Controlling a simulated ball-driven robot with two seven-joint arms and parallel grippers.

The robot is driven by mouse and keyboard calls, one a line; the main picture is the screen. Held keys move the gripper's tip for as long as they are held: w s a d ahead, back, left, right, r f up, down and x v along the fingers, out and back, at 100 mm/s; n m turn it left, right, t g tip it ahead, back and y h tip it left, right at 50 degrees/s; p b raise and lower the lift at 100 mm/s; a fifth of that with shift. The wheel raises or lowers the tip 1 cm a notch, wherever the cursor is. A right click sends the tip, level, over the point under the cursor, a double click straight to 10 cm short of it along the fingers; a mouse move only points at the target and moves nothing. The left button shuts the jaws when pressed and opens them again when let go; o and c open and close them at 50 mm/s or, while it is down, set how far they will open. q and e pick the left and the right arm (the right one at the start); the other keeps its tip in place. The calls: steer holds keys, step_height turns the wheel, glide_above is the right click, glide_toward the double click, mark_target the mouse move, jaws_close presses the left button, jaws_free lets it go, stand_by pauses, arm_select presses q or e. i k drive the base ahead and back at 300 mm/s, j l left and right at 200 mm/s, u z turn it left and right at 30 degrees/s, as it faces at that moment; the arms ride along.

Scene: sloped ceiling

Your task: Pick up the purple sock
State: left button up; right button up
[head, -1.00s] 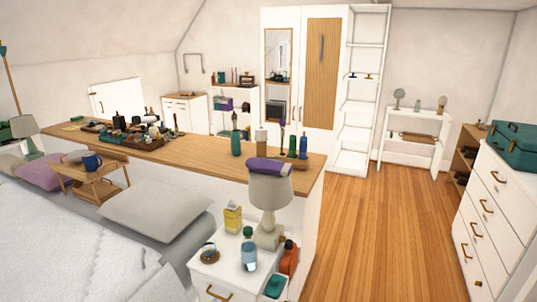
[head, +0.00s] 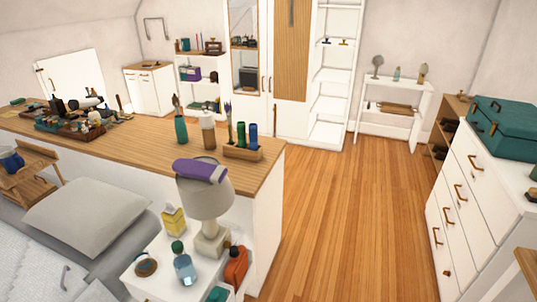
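The lamp stands on the white nightstand (head: 150,283) beside the bed. In this view the sock appears just in front of the long wood-topped counter (head: 140,145). Neither of my grippers shows in the head view.
The wooden floor (head: 350,220) is open to the right, up to the white drawers (head: 470,215) with a teal case (head: 505,128).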

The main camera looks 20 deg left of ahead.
mark_target(187, 168)
steer(key=i+l+z, duration=0.1)
steer(key=i+z, duration=0.2)
steer(key=i, duration=1)
steer(key=i+u, duration=0.3)
steer(key=i, duration=0.2)
steer(key=i+l+u, duration=0.3)
steer(key=i, duration=0.15)
steer(key=i+u, duration=0.15)
steer(key=u, duration=0.3)
steer(key=i+u, duration=0.2)
steer(key=u, duration=0.2)
steer(key=i+l+u, duration=0.15)
steer(key=u, duration=0.3)
steer(key=i+l+u, duration=0.1)
steer(key=u, duration=0.35)
